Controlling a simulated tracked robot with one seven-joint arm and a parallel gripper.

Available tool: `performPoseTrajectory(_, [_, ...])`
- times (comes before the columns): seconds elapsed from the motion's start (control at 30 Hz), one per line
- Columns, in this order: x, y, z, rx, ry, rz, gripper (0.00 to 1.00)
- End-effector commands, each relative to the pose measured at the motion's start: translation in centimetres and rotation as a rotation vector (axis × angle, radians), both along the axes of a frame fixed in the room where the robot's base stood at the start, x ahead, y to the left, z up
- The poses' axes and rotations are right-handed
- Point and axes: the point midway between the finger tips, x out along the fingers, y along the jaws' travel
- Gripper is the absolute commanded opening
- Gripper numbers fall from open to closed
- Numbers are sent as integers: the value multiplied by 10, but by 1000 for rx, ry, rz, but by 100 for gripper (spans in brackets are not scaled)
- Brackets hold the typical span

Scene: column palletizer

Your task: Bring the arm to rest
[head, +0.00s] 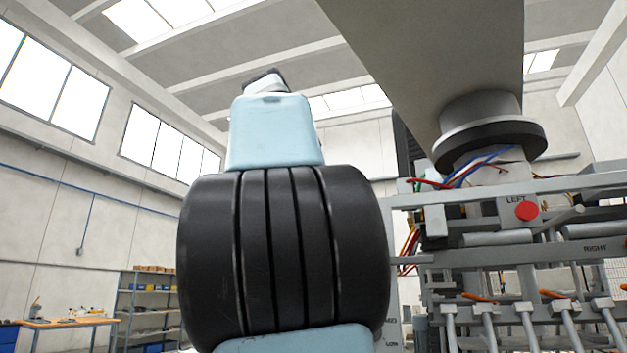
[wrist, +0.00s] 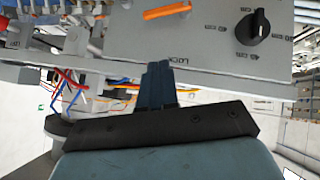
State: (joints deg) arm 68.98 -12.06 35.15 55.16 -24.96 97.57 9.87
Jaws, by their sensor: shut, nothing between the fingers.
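My gripper (wrist: 158,78) shows in the wrist view, its two dark blue fingers pressed together with nothing between them. The fingers point at a grey panel (wrist: 225,38) with a LOCK label, an orange handle (wrist: 167,11) and a black rotary knob (wrist: 252,25). The fingertips overlap the panel's lower edge in the picture; I cannot tell whether they touch it. In the head view my arm rises in the middle, with a black ribbed joint and pale blue links. My gripper's fingers are not visible there.
The palletizer head (head: 485,225) stands close at the right, with a red button (head: 527,211), loose wires and several rods. A large grey beam (head: 430,50) hangs above it. Shelves (head: 150,305) and a workbench (head: 65,322) stand far left. The space left of my arm looks open.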

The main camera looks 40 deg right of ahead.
Motion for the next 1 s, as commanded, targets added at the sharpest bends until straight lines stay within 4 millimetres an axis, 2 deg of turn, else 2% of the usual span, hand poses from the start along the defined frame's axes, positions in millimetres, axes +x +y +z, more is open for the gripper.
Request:
performPoseTrajectory(0.37, [0,0,0,0,0,1,0])
performPoseTrajectory(0.53, [11,7,-12,5,11,49,0])
performPoseTrajectory(0.77, [42,32,-59,28,37,218,0])
performPoseTrajectory(1.0, [58,69,-127,69,64,392,0])
